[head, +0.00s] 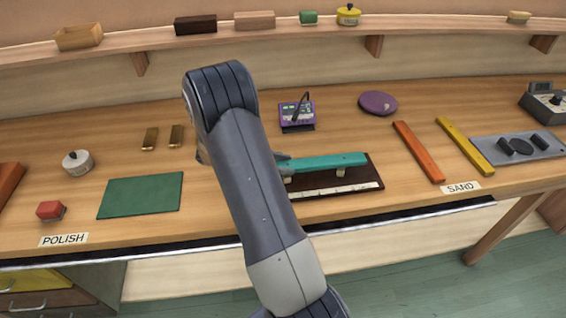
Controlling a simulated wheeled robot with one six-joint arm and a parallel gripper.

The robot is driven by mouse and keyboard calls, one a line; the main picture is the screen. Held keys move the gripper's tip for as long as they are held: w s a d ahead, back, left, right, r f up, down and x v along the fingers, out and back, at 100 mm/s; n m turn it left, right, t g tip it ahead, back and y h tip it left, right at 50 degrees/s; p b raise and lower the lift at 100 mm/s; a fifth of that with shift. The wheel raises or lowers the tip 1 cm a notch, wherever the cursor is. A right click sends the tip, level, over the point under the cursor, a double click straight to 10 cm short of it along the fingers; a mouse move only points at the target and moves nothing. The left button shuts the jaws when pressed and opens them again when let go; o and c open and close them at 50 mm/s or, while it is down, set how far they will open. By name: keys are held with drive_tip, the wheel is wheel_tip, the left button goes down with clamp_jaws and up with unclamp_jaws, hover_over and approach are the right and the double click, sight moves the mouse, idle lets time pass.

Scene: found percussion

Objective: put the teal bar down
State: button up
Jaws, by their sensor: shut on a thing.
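The teal bar (328,161) lies level, left to right, over a dark brown board (374,176) with small pale supports (341,172) and a white marked strip along its front edge. My gripper (285,164) is at the bar's left end, shut on it, mostly hidden behind my arm. I cannot tell whether the bar touches the supports or is slightly above them. The left part of the board is hidden by my arm.
A purple meter (297,114) and purple disc (378,103) stand behind the board. Orange (418,151) and yellow (464,145) bars lie right, by the SAND label (461,188) and a grey tray (548,150). A green mat (141,195) lies left.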

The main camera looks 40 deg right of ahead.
drive_tip(key=shift+f+b, duration=0.45)
drive_tip(key=shift+f, duration=0.15)
drive_tip(key=o, duration=1.1)
drive_tip(key=shift+r, duration=0.1)
drive_tip(key=shift+r+p, duration=0.5)
drive_tip(key=shift+r, duration=0.05)
drive_tip(key=shift+b+v, duration=1.25)
drive_tip(key=shift+v, duration=4.75)
